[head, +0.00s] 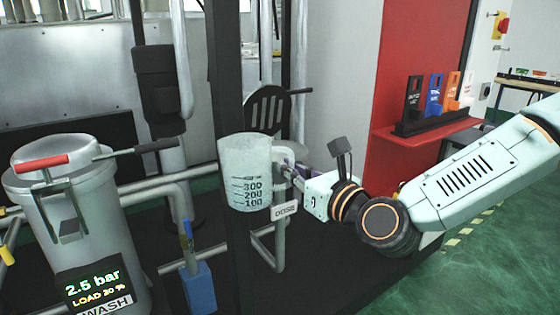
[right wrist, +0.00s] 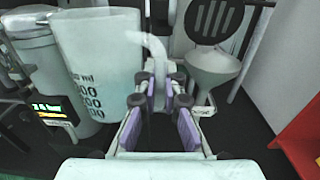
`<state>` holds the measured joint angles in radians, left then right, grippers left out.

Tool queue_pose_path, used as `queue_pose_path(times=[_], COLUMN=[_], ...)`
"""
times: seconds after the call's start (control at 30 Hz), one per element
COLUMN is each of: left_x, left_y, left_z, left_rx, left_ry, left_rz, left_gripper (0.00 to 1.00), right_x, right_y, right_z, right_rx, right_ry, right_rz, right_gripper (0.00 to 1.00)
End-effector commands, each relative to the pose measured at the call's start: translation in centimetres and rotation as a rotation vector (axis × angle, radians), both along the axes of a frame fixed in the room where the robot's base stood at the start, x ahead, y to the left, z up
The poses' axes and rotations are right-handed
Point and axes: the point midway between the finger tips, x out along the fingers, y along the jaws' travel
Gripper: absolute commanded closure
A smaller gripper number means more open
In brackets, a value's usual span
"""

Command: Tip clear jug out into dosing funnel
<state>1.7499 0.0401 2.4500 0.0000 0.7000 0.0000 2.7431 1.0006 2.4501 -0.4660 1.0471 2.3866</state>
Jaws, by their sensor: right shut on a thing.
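The clear jug (head: 248,180) has black volume marks and looks near upright in the head view, held in the air. It also shows large at the left of the right wrist view (right wrist: 98,65). My right gripper (head: 286,169) is shut on the jug's handle (right wrist: 157,52), right of its body. The pale dosing funnel (right wrist: 214,68) stands right of the gripper in the right wrist view, with a black slotted lid (right wrist: 214,18) raised behind it. In the head view the jug and gripper hide most of the funnel. The jug's contents cannot be made out. My left gripper is not in view.
A grey wash vessel (head: 75,220) with a red handle and display stands at left. A dark post (head: 226,90) rises by the jug. A DOSE label (head: 284,210) hangs below the gripper. A red shelf (head: 425,138) with coloured holders is at right.

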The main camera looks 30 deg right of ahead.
Motion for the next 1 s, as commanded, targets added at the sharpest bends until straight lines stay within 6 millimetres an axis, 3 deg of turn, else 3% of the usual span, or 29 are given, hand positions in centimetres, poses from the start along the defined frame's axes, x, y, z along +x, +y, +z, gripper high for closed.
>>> queue_pose_path(times=[0.47,0.6,0.8,1.0], left_x=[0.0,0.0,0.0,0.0], left_y=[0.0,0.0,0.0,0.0], left_z=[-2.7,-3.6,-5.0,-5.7], left_rx=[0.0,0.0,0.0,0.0], left_ry=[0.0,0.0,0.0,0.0], left_rz=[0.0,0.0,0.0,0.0], left_gripper=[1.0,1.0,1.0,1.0], right_x=[1.9,2.3,1.8,0.5], right_y=[-8.6,-12.0,-18.1,-22.8], right_z=[3.8,4.5,4.3,2.9], right_rx=[-0.006,-0.008,0.001,0.007], right_ry=[-0.005,-0.014,-0.014,-0.002], right_rz=[-0.331,-0.476,-0.711,-0.87], right_gripper=[1.0,1.0,1.0,1.0])
